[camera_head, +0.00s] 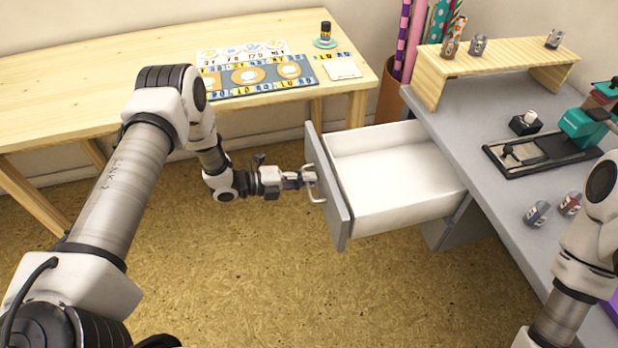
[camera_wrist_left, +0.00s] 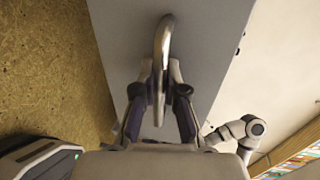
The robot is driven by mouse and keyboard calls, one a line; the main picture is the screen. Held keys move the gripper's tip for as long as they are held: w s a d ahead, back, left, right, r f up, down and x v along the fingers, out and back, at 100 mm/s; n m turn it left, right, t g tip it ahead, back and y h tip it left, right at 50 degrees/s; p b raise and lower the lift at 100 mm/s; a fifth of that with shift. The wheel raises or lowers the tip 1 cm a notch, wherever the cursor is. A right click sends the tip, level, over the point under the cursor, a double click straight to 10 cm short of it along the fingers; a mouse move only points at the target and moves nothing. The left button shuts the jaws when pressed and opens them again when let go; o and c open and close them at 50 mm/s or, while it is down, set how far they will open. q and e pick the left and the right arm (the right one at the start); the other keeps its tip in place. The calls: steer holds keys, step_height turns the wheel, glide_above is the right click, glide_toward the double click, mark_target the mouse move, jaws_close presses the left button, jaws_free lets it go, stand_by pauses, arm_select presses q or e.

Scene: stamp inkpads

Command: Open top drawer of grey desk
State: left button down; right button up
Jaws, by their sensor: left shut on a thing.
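The grey desk (camera_head: 462,116) stands on the right in the head view. Its top drawer (camera_head: 389,183) is pulled well out to the left, and its white inside looks empty. The drawer front (camera_head: 331,195) is a grey panel with a curved metal handle (camera_head: 311,184). My left gripper (camera_head: 300,181) is shut on the handle. In the left wrist view, the handle (camera_wrist_left: 164,42) runs between the two fingers of the left gripper (camera_wrist_left: 160,85), against the grey drawer front (camera_wrist_left: 205,50). My right arm shows at the right edge of the head view, but its gripper is out of view.
A wooden table (camera_head: 60,80) stands at the back left with a blue mat (camera_head: 222,84) and cards. The desk bears a wooden riser (camera_head: 500,62), a teal stamp press (camera_head: 582,128) and several small jars. The floor (camera_head: 260,275) left of the drawer is clear.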

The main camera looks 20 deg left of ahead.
arm_select(q)
steer(key=c, duration=1.2)
jaws_free()
steer(key=shift+a, duration=0.1)
steer(key=v, duration=1.1)
steer(key=shift+s+a, duration=0.3)
steer(key=shift+r, duration=0.15)
